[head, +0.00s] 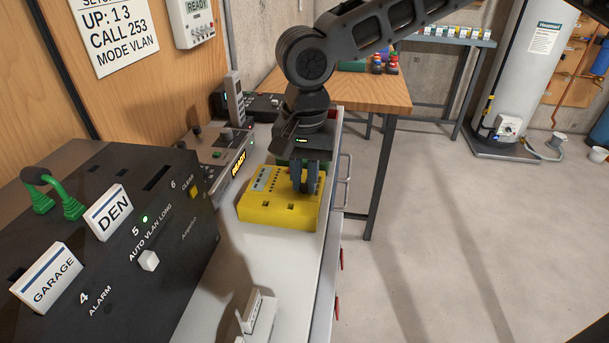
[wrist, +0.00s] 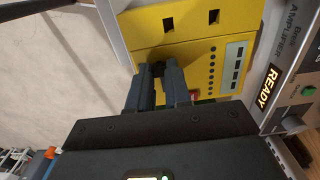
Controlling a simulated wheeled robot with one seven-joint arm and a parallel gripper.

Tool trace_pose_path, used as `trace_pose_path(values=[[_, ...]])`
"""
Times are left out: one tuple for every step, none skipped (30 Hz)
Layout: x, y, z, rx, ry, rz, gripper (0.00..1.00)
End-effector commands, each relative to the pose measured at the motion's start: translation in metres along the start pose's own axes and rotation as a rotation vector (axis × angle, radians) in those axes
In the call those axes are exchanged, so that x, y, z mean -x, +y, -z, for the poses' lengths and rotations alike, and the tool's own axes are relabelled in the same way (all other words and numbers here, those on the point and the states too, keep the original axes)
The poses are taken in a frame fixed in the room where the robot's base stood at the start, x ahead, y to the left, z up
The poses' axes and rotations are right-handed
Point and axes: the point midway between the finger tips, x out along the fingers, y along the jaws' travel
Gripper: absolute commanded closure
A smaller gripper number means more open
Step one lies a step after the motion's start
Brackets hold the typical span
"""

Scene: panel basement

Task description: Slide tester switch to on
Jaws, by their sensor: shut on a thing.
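A yellow tester (head: 270,216) lies on the white cabinet top in the head view. It also fills the upper middle of the wrist view (wrist: 165,25), with a row of dark dots, a pale label panel and two dark square sockets. My gripper (head: 308,192) points down at the tester's right part. In the wrist view my gripper (wrist: 160,70) has its fingers closed together around something small and dark on the tester's face. The switch itself is mostly hidden by the fingers, and its position cannot be told. A small red part (wrist: 194,95) shows beside the fingers.
A grey amplifier with a lit READY display (head: 238,164) stands just left of the tester. A large black panel box (head: 120,220) with labels and a green cable fills the left. A white stand (head: 256,318) is in front. A wooden table (head: 365,92) stands behind; floor at right is clear.

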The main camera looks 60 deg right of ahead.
Motion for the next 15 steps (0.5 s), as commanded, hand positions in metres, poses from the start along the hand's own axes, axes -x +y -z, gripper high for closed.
trace_pose_path(values=[[0.002,0.0,0.003,-0.003,0.0,0.002,1.0],[0.002,-0.001,0.005,-0.004,0.0,0.003,1.0],[0.002,-0.001,0.007,-0.003,-0.001,0.004,1.0],[0.003,-0.001,0.009,-0.003,0.0,0.004,1.0],[0.003,-0.001,0.011,-0.004,0.0,0.004,1.0],[0.002,-0.001,0.014,-0.005,-0.001,0.004,1.0],[0.002,-0.001,0.015,-0.005,-0.001,0.003,1.0],[0.002,0.0,0.017,-0.004,0.0,0.002,1.0],[0.001,0.0,0.017,-0.003,0.001,0.002,1.0],[0.001,0.0,0.017,-0.002,0.001,0.001,1.0],[0.001,0.0,0.017,-0.002,0.002,0.001,1.0],[0.001,0.0,0.017,-0.002,0.002,0.001,1.0],[0.001,0.0,0.017,-0.002,0.002,0.001,1.0],[0.001,0.0,0.017,-0.002,0.002,0.001,1.0],[0.001,0.0,0.017,-0.002,0.002,0.001,1.0]])
